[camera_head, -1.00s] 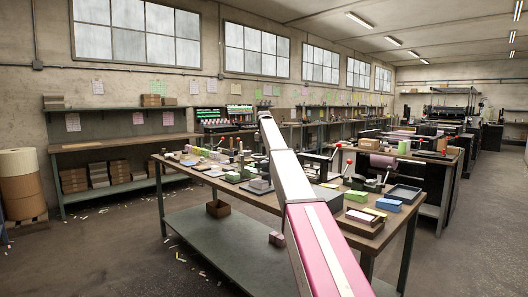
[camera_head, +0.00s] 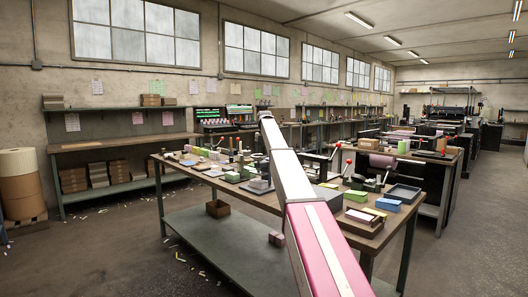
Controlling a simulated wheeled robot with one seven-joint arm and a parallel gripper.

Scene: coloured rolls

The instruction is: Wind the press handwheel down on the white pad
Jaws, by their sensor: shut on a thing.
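A dark press-like frame (camera_head: 322,159) stands on the near workbench (camera_head: 352,233), just right of my arm. A red ball knob (camera_head: 338,145) shows at its right side. I cannot make out which part is the handwheel; my arm covers part of that area. No white pad can be told for sure among the small things on the bench. My arm rises from the bottom of the view to an elbow above the bench. My gripper is hidden, so its hold does not show.
A dark tray (camera_head: 403,193), a blue block (camera_head: 388,205) and an open box with a green block (camera_head: 357,196) crowd the bench's right end. Several small blocks and pads lie on its left half. Floor is open at left, with scattered scraps.

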